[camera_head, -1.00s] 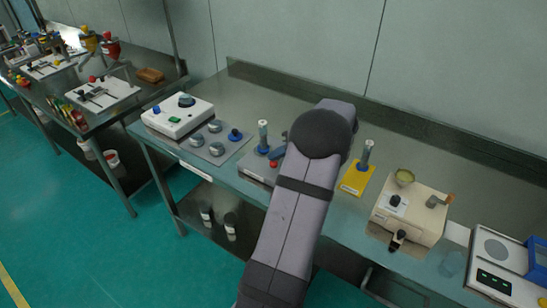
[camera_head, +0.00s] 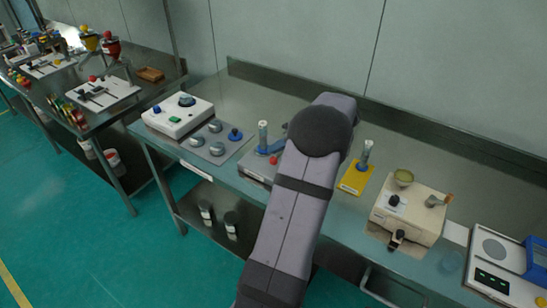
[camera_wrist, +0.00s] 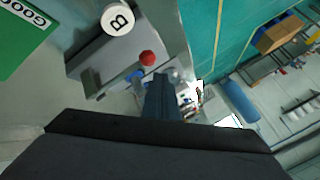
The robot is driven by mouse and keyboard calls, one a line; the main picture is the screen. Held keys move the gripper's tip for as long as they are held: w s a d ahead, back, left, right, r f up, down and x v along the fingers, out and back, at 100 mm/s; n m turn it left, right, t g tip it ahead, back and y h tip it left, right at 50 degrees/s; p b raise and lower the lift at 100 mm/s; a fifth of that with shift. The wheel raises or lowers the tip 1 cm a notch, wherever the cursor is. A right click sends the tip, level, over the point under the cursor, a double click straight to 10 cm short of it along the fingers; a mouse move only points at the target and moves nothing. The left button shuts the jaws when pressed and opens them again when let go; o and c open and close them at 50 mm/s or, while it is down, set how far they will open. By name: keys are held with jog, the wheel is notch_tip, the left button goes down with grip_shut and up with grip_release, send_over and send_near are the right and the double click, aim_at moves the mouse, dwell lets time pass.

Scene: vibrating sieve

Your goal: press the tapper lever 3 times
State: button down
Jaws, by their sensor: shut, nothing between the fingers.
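The tapper is a grey base with a red button and a blue lever (camera_head: 271,148), left of my arm in the head view. A white-topped sample cylinder (camera_head: 263,132) stands beside the lever. In the wrist view the grey base shows with its red button (camera_wrist: 147,58) and a round white cap marked "B" (camera_wrist: 117,19). My gripper (camera_wrist: 160,82) is shut and empty, its dark fingers in front of the base. My arm hides the gripper in the head view. I cannot tell whether the fingers touch the lever.
A yellow plate with a cylinder (camera_head: 355,180) and a beige machine (camera_head: 408,214) stand right of my arm. A white control box (camera_head: 178,116) and a plate with several round pieces (camera_head: 217,147) are at left. The bench's back strip is clear.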

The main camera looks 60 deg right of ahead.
jog(key=shift+r+p, duration=1.05)
jog(key=shift+r, duration=1.4)
jog(key=w+a+f+n+g+y, duration=0.1)
jog(key=w+a+g, duration=0.15)
jog(key=a, duration=0.55)
jog(key=w+a+f+n+g+y, duration=0.1)
jog(key=w+a, duration=0.2)
jog(key=a, duration=0.5)
jog(key=w+a+f+n+g, duration=0.1)
jog(key=w+a+f+g, duration=0.1)
jog(key=a, duration=0.6)
jog(key=s+a+f+n+g+h, duration=0.1)
jog(key=s+a+f+n+g, duration=0.1)
jog(key=s+a, duration=0.4)
jog(key=s+a+f+n+g+h, duration=0.1)
jog(key=s+a, duration=0.4)
jog(key=a, duration=1)
jog(key=shift+s+a+f+n+g+h, duration=0.35)
jog(key=shift+f+n+h, duration=0.25)
jog(key=shift+n, duration=0.3)
jog(key=shift+f, duration=0.1)
